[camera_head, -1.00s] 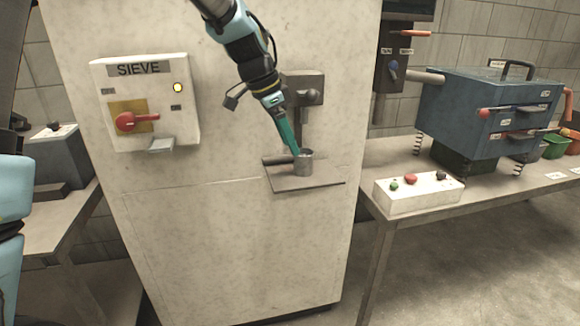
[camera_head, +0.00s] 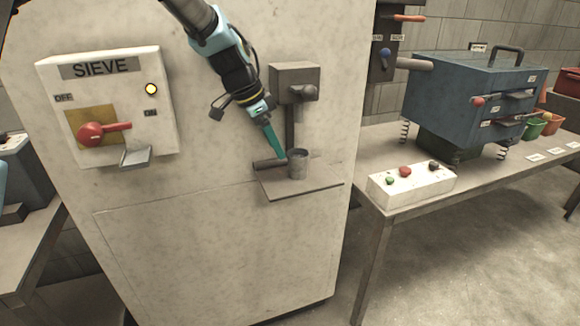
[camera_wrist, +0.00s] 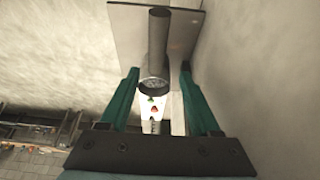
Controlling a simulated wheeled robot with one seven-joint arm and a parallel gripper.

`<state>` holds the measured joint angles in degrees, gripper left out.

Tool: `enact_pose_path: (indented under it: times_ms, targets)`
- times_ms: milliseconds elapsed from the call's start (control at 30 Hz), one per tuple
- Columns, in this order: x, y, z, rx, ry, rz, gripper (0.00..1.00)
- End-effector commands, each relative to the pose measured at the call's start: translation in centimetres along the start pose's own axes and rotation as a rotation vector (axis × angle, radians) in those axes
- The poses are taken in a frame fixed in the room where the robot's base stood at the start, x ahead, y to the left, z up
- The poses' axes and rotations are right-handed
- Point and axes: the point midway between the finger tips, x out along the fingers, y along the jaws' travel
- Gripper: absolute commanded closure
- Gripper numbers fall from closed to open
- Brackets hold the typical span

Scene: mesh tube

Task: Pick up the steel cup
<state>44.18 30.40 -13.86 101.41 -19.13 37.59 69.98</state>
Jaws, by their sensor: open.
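The steel cup (camera_head: 298,165) is a small grey cylinder standing upright on the metal shelf plate (camera_head: 312,187) on the front of the sieve machine. My gripper (camera_head: 280,156) slopes down to it from the upper left, with its teal fingers just left of the cup's rim. In the wrist view the open fingers (camera_wrist: 159,70) stand on either side of a grey cylinder, with the cup's rim (camera_wrist: 154,86) toward the bottom of the picture. I cannot tell whether a finger touches the cup.
A dark horizontal bar (camera_head: 268,164) lies just left of the cup. A grey valve box (camera_head: 294,82) with a pipe is above and behind it. The SIEVE switch panel (camera_head: 108,110) is at left. A table at right holds a button box (camera_head: 411,184) and a blue machine (camera_head: 470,100).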

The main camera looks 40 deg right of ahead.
Motion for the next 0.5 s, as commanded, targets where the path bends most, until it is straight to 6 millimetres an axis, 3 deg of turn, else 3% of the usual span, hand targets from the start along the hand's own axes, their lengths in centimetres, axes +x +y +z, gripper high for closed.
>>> enact_pose_path:
  times_ms: [167,500]
  targets:
    - [1.1,0.2,0.1,-0.001,-0.001,0.003,0.36]
    - [5.4,0.6,0.4,-0.001,-0.001,0.001,0.36]
